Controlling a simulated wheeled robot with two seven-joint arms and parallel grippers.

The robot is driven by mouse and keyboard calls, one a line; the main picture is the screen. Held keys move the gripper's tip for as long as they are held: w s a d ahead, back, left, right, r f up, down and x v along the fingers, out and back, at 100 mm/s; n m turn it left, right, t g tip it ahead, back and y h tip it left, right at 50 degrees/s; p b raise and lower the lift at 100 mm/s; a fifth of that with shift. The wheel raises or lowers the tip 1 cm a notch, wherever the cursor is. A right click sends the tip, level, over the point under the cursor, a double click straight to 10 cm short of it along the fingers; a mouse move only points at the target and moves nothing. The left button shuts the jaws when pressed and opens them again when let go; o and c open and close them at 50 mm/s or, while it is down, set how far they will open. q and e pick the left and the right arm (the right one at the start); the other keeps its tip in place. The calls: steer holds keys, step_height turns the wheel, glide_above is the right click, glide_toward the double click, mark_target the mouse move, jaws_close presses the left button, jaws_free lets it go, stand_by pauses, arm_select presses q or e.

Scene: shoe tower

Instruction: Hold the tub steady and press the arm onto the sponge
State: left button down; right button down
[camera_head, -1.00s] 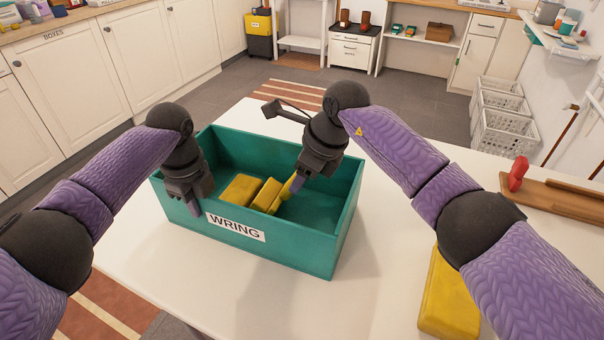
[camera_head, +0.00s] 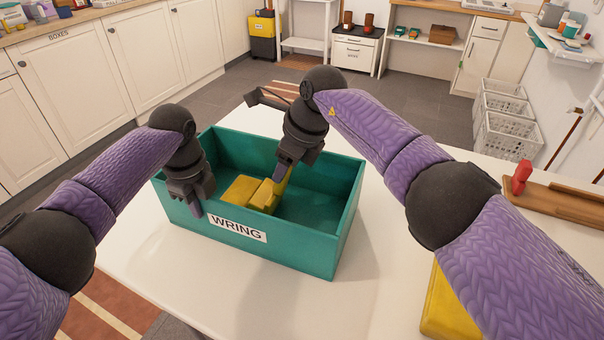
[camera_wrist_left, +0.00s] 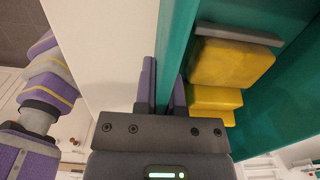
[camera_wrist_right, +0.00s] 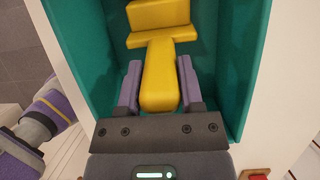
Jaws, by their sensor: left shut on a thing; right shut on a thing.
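The teal tub (camera_head: 290,248), labelled WRING, stands on the white table. My left gripper (camera_head: 196,207) is shut on its front wall, one finger each side, as the left wrist view shows the wall (camera_wrist_left: 170,50) between them. Inside lies the yellow sponge (camera_head: 240,190), against a grey bar (camera_wrist_left: 240,34) in the left wrist view. The yellow press arm (camera_head: 264,195) is right of the sponge, its crosspiece (camera_wrist_right: 162,36) appearing to touch it in the right wrist view. My right gripper (camera_head: 283,178) is shut on the arm's handle (camera_wrist_right: 160,80) and partly hides it in the head view.
Another yellow block (camera_head: 447,308) lies on the table at the front right, partly behind my right arm. A wooden board (camera_head: 560,194) with a red object (camera_head: 521,178) is at the right. The right part of the tub is empty.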

steer(key=shift+w+a+r, duration=0.2)
steer(key=shift+a, duration=0.2)
steer(key=shift+w+a+r, duration=0.15)
steer(key=shift+a, duration=0.25)
steer(key=shift+c, duration=1.2)
jaws_free()
steer(key=shift+d, duration=0.1)
steer(key=shift+f, duration=0.1)
